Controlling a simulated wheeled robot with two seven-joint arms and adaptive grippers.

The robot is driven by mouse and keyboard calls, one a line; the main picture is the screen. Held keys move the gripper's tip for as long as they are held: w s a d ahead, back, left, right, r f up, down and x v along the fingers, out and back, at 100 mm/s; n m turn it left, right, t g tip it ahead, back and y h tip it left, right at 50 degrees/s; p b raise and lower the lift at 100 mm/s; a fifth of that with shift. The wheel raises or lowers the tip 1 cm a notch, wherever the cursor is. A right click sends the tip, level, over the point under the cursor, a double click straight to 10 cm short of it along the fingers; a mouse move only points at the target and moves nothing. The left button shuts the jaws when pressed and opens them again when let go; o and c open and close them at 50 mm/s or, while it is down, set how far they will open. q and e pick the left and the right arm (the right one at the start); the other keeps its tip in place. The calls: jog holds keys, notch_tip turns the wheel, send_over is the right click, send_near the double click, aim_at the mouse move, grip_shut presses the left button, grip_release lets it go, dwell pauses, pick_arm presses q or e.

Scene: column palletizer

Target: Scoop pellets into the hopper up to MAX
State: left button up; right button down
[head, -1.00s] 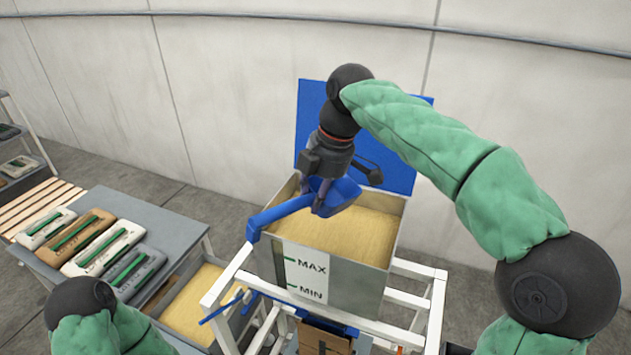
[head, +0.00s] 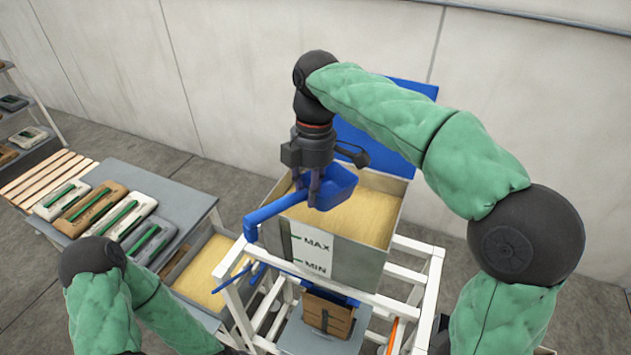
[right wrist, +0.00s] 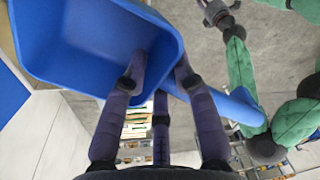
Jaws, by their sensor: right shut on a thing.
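My right gripper (head: 315,185) is shut on the blue scoop (head: 338,190) and holds it above the open hopper (head: 375,255). The scoop's handle reaches out left past the hopper's rim. In the right wrist view, the visible inside of the scoop (right wrist: 100,45) is bare blue, and the gripper fingers (right wrist: 160,85) are at its handle end. Tan pellets (head: 365,215) cover the hopper's inside below the rim. The front label (head: 312,250) reads MAX above MIN; I cannot tell the exact level against it. My left gripper (right wrist: 217,12) is small in the right wrist view; its jaws are unclear.
A bin of pellets (head: 232,243) stands low, left of the hopper's white frame (head: 425,300). A grey table (head: 180,188) with several bags is at the left. The blue lid (head: 400,145) stands open behind the hopper. A brown box (head: 328,314) sits below.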

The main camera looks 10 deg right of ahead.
pick_arm(q)
jog(key=shift+f, duration=0.3)
pick_arm(e)
jog(key=shift+s+a+r, duration=0.25)
jog(key=shift+s+a, duration=0.55)
jog(key=shift+s, duration=0.35)
jog(key=shift+s+a+r, duration=0.2)
jog(key=shift+s+a, duration=0.6)
jog(key=shift+s, duration=0.3)
